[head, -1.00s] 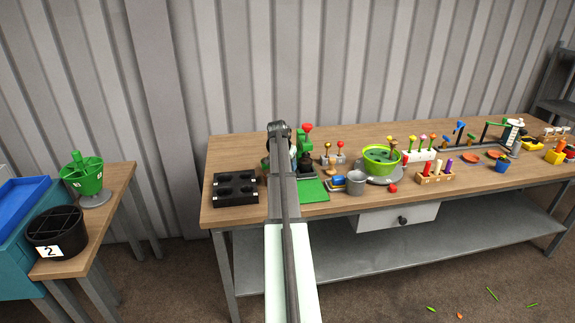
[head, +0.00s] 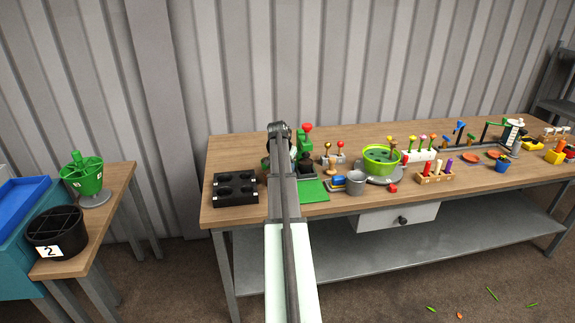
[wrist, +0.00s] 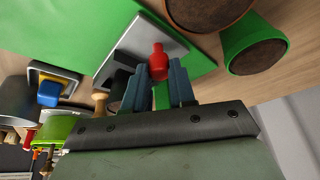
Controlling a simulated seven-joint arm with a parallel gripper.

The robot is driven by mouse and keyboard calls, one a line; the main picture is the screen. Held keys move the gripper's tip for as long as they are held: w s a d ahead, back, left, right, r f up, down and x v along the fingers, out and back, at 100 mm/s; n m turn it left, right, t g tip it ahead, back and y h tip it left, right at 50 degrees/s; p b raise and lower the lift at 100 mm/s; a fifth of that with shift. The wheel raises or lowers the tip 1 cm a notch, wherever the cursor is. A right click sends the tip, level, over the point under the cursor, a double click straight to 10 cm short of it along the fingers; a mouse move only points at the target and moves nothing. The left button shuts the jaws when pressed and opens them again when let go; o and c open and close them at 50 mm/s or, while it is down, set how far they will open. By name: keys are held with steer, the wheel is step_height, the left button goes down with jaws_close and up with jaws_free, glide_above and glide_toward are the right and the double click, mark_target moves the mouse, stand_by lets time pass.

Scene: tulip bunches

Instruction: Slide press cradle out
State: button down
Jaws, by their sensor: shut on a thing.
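In the wrist view my gripper (wrist: 161,84) has its two fingers close around a red knob (wrist: 157,60), which shows between and just beyond the fingertips. The knob is at the edge of a grey plate with a dark block on it, which I take for the press cradle (wrist: 134,48). The plate lies over a bright green surface (wrist: 70,22). In the head view the green press (head: 304,145) with its red-topped handle (head: 307,128) stands behind my arm's end, a black block (head: 306,163) beside it. My arm hides the fingers there.
A black tray with round wells (head: 235,188) stands left of my arm. A green mat (head: 312,190), a grey cup (head: 356,182) and a lime bowl (head: 381,158) are to the right.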

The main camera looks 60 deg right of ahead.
steer(key=s+a, duration=0.8)
steer(key=shift+s+a, duration=0.3)
steer(key=shift+s, duration=0.05)
steer(key=shift+w, duration=0.1)
steer(key=c, duration=0.9)
jaws_free()
steer(key=shift+d, duration=0.1)
steer(key=shift+c, duration=0.2)
steer(key=shift+r, duration=0.1)
steer(key=v, duration=1.3)
steer(key=shift+r, duration=0.35)
